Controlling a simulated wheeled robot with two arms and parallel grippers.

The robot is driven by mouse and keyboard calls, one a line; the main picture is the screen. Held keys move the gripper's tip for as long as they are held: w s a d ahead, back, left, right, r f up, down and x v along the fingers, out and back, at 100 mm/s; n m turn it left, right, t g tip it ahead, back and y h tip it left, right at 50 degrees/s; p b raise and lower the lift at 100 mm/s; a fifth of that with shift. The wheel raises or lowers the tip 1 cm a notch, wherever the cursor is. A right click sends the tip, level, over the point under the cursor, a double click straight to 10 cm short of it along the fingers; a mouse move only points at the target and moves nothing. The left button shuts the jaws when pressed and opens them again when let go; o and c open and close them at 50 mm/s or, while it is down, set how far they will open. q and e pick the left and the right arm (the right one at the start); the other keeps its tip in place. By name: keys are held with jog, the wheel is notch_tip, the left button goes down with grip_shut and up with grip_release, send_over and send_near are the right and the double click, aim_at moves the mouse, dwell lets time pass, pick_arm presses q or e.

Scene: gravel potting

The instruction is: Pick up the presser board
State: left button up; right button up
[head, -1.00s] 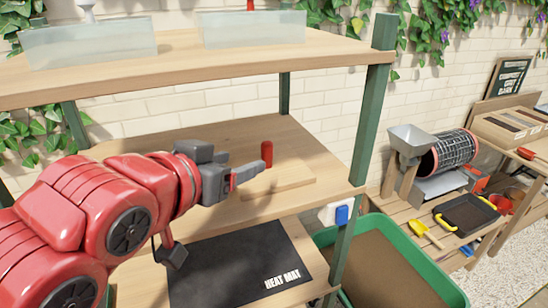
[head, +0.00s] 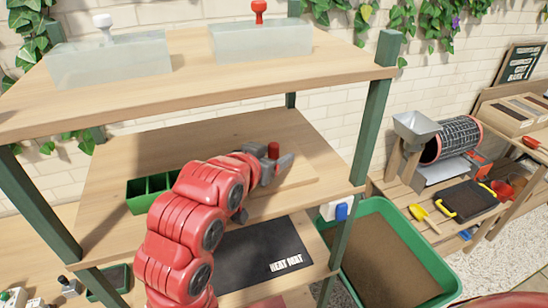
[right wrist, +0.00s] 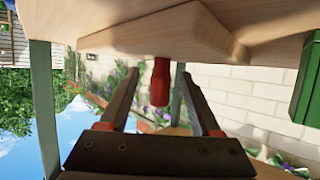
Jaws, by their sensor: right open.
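The presser board is a flat, pale wooden board (head: 298,180) with an upright red handle (head: 273,150), lying on the middle shelf. My right gripper (head: 276,168) is at the handle, low over the board. In the right wrist view, which is upside down, the board (right wrist: 165,42) shows at the top and its red handle (right wrist: 160,84) stands between the two dark fingers of the right gripper (right wrist: 160,92). The fingers are open, with gaps visible on both sides of the handle. My left gripper is not in view.
A green divided tray (head: 135,205) stands left on the same shelf, behind my right arm. A green post (head: 372,125) rises at the shelf's right end. The top shelf (head: 200,85) overhangs it. A black heat mat (head: 245,258) lies on the shelf below.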

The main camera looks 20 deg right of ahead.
jog(key=shift+w+d+f, duration=0.15)
jog(key=shift+w+d, duration=0.05)
grip_shut()
dwell(0.6)
